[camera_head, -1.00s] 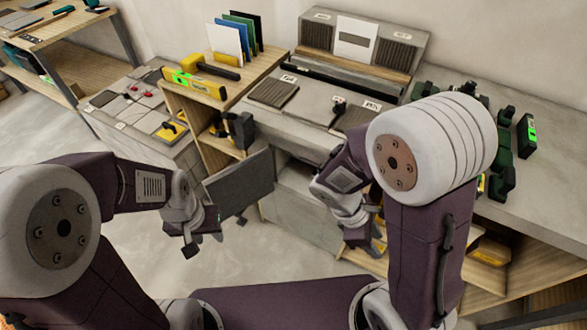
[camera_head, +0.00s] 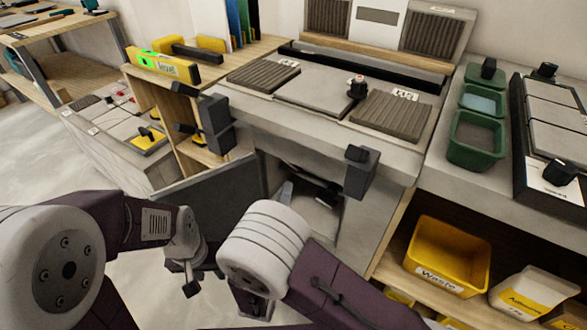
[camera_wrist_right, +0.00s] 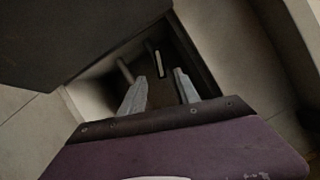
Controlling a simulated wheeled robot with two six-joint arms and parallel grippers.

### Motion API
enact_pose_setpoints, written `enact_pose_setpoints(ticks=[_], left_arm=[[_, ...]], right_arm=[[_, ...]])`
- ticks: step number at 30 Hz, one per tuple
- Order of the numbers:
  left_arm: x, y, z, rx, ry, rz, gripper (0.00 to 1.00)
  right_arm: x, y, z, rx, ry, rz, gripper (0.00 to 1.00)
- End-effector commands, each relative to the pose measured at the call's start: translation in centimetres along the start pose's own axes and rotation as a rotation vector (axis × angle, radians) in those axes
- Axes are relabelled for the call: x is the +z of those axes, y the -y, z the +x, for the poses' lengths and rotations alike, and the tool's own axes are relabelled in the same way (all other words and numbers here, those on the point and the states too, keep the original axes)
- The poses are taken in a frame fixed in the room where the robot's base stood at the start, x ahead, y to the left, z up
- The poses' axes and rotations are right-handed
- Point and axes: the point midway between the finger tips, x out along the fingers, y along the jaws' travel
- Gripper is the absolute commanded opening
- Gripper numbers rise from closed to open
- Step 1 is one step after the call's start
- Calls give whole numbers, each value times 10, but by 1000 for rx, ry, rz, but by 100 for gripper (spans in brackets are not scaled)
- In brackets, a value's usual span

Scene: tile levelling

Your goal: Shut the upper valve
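The open cabinet under the bench (camera_head: 318,215) holds dark bars or levers (camera_head: 318,187), partly hidden. In the right wrist view, a grey bar (camera_wrist_right: 125,70) and a dark bar with a pale strip (camera_wrist_right: 156,60) stand inside the dark recess. I cannot tell which one belongs to the upper valve. My right gripper (camera_wrist_right: 159,75) is open, its two grey fingers apart and pointing into the recess, with nothing visibly held. In the head view, its arm mostly hides it. My left gripper (camera_head: 203,280) hangs outside, left of the cabinet; its finger opening is unclear.
The dark cabinet door (camera_head: 212,192) stands open at the left of the recess. A dark handle block (camera_head: 361,172) juts from the bench front. A yellow waste bin (camera_head: 447,257) sits on the lower shelf at right. Clear floor lies left.

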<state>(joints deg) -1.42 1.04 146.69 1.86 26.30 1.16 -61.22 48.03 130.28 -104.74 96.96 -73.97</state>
Motion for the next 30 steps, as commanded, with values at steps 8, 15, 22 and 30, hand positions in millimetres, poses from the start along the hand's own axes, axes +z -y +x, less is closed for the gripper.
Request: enact_pose_setpoints(ticks=[8, 15, 22, 30], left_arm=[[1, 0, 11, 0, 0, 0, 36], [2, 0, 15, 0, 0, 0, 36], [2, 0, 15, 0, 0, 0, 36], [2, 0, 15, 0, 0, 0, 36]], right_arm=[[-4, 0, 55, -4, -12, 5, 38], [-3, 0, 86, -1, -8, 4, 38], [-2, 1, 89, 0, -7, 3, 38], [-2, 1, 88, 0, -7, 3, 0]])
